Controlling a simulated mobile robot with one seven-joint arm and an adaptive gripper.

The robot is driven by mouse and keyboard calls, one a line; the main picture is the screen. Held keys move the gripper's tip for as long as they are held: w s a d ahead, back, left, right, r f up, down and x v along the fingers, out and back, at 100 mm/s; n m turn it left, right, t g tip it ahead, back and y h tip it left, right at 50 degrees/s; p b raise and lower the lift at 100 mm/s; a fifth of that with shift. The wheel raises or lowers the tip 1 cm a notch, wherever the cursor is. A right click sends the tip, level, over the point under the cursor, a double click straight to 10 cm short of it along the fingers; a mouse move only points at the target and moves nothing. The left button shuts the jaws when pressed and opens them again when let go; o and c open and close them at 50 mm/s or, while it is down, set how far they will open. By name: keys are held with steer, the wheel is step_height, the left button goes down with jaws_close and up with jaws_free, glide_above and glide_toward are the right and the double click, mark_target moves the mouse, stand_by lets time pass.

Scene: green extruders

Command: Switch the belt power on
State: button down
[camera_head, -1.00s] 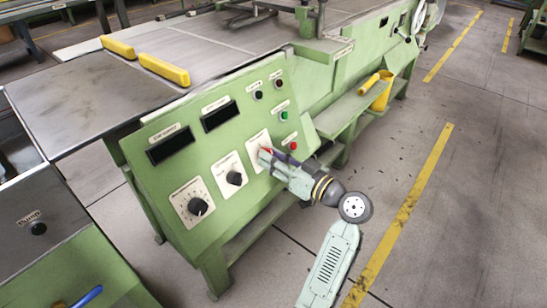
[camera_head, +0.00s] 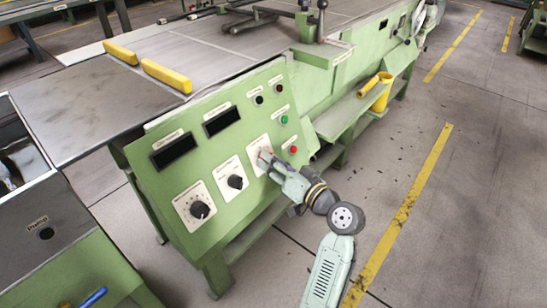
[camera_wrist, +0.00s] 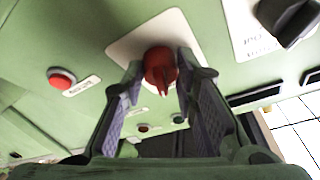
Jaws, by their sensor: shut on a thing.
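The red rotary switch (camera_wrist: 160,72) sits on a white plate (camera_wrist: 123,47) on the green control panel (camera_head: 225,145). My gripper (camera_wrist: 159,68) is shut on this switch, one purple-padded finger on each side. The switch's narrow pointer end points down in the wrist view. In the head view my gripper (camera_head: 266,161) reaches the white plate (camera_head: 257,143) from the lower right and hides most of the switch. The plate's lettering cannot be read.
Close by on the panel are a red button (camera_head: 293,150), a green button (camera_head: 284,120) and two black knobs (camera_head: 235,182) (camera_head: 199,210). Dark displays (camera_head: 222,121) lie above. A pump box (camera_head: 46,234) stands at the left. The floor at right is clear.

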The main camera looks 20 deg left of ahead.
steer(key=m+h+p, duration=0.1)
steer(key=m+p, duration=0.1)
steer(key=r+m+t+p, duration=0.1)
steer(key=m+p, duration=0.2)
steer(key=shift+s+h+p, duration=0.15)
steer(key=shift+h+p, duration=0.15)
steer(key=shift+h, duration=0.1)
steer(key=m+h+p, duration=0.1)
steer(key=m+p, duration=0.2)
steer(key=p, duration=0.1)
steer(key=shift+a, duration=0.1)
steer(key=shift+f+m+t+p, duration=0.15)
steer(key=shift+m+t+p, duration=0.15)
steer(key=shift+m+p, duration=0.25)
steer(key=shift+f+m, duration=0.15)
steer(key=shift+m, duration=0.1)
steer(key=c, duration=1.3)
jaws_free()
steer(key=shift+v, duration=3.75)
